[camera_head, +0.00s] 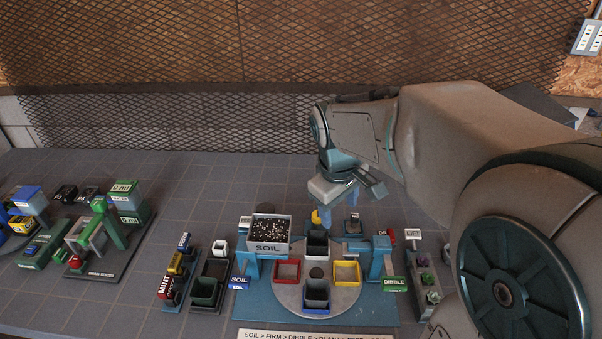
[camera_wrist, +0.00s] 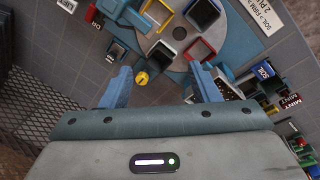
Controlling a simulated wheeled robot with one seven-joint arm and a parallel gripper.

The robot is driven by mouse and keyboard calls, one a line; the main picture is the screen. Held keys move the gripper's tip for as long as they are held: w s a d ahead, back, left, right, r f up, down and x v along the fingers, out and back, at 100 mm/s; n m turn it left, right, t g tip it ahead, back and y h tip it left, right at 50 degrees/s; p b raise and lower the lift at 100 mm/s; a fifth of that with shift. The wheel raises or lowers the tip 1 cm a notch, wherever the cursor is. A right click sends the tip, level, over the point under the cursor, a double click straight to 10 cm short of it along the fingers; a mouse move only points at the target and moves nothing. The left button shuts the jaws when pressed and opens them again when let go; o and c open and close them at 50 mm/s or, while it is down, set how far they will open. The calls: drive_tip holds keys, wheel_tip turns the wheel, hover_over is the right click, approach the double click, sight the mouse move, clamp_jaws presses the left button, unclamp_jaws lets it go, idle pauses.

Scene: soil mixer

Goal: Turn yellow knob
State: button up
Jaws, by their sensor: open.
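The yellow knob (camera_head: 316,217) stands behind the round grey turntable (camera_head: 290,298) on the blue base in the head view. In the wrist view the yellow knob (camera_wrist: 141,78) shows between my two blue fingers, closer to the left one. My gripper (camera_head: 338,212) points down over the back of the machine, with its fingers apart. In the wrist view my gripper (camera_wrist: 160,70) is open with nothing held. I cannot tell how far above the knob the fingertips are, and no contact is visible.
The soil bin (camera_head: 268,248) stands left of the knob. Pots in black, red and yellow (camera_head: 346,271) sit on the turntable. A green machine (camera_head: 125,230) is further left.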

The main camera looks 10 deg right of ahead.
drive_tip(key=w+f+n+g, duration=0.1)
drive_tip(key=w+f+n, duration=0.2)
drive_tip(key=w+n, duration=0.55)
drive_tip(key=n+y+b, duration=0.1)
drive_tip(key=n+b, duration=0.1)
drive_tip(key=n, duration=0.1)
approach(318, 220)
drive_tip(key=shift+m+g, duration=0.25)
drive_tip(key=shift+g, duration=0.05)
drive_tip(key=f, duration=0.3)
drive_tip(key=w+f, duration=0.1)
drive_tip(key=f, duration=0.2)
drive_tip(key=w+f, duration=0.1)
drive_tip(key=f, duration=0.1)
drive_tip(key=shift+w+d+f, duration=0.1)
drive_tip(key=shift+d+f, duration=0.2)
drive_tip(key=shift+f, duration=0.1)
drive_tip(key=c, duration=1)
